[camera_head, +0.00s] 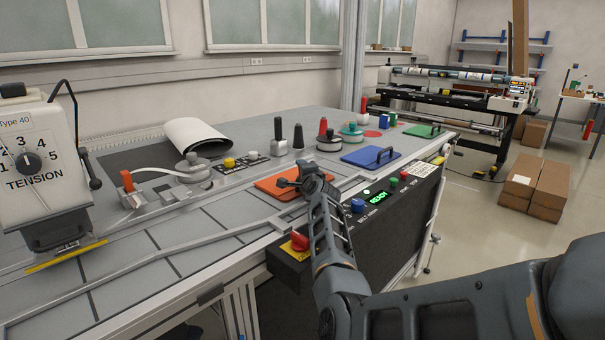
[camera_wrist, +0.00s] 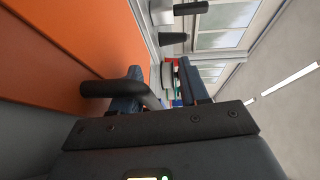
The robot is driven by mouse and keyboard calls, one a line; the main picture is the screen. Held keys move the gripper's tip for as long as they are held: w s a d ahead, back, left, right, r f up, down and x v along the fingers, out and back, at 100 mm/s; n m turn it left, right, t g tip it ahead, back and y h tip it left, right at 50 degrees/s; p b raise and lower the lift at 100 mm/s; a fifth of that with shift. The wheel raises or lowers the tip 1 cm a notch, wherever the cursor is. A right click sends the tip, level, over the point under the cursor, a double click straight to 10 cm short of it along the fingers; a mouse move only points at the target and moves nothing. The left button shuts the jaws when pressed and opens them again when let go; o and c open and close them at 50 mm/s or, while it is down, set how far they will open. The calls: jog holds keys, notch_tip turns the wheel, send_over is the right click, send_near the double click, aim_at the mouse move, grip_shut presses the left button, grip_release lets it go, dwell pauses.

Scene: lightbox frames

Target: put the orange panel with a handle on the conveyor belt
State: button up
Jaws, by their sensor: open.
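The orange panel (camera_head: 272,187) lies flat on the worktop in the middle of the head view, partly hidden by my gripper. In the wrist view the orange panel (camera_wrist: 55,45) fills the left side. Its black handle (camera_wrist: 108,88) sticks out toward my fingers. My gripper (camera_head: 303,182) is over the panel's right part, open. In the wrist view the gripper (camera_wrist: 158,82) has its fingers apart, with the handle's end close to the left one; I cannot tell whether they touch. A grey surface with dark cross strips, apparently the conveyor belt (camera_head: 130,285), runs along the front left.
A blue panel with a handle (camera_head: 371,156) and a green one (camera_head: 426,131) lie farther back. Several knobs and jars stand behind the orange panel. A black control box (camera_head: 365,225) is at the front edge. A tension machine (camera_head: 40,160) stands over the left end.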

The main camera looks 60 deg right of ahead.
jog(key=shift+r, duration=0.15)
jog(key=p+v, duration=0.1)
jog(key=v, duration=1.1)
